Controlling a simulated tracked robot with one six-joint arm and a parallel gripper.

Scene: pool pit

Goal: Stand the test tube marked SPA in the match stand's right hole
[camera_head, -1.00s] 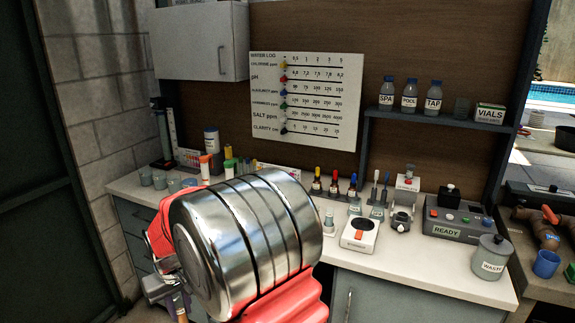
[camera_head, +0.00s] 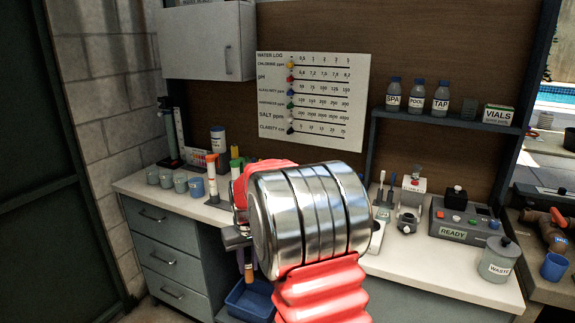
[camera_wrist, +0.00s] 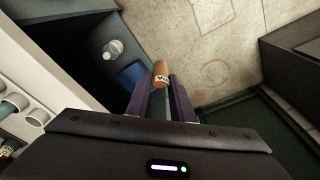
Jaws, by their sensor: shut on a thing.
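My gripper (camera_wrist: 160,95) is shut on a tube with an orange top (camera_wrist: 160,72), which shows between the purple fingers in the wrist view. Its pale label has dark letters that I cannot read for sure. In the head view my arm hides most of the gripper, and part of a tube (camera_head: 248,268) hangs below it, in front of the bench. A tube with an orange top (camera_head: 212,163) and one with a green top (camera_head: 235,163) stand upright at the bench's left. I cannot pick out the match stand's holes; my arm covers the bench's middle.
Several cups (camera_head: 180,181) line the bench's left front, by drawers (camera_head: 160,250). A blue bin (camera_head: 247,304) stands low under the bench. At right are the READY box (camera_head: 455,220) and WASTE jar (camera_head: 498,260). Bottles marked SPA (camera_head: 393,97), POOL and TAP stand on the shelf.

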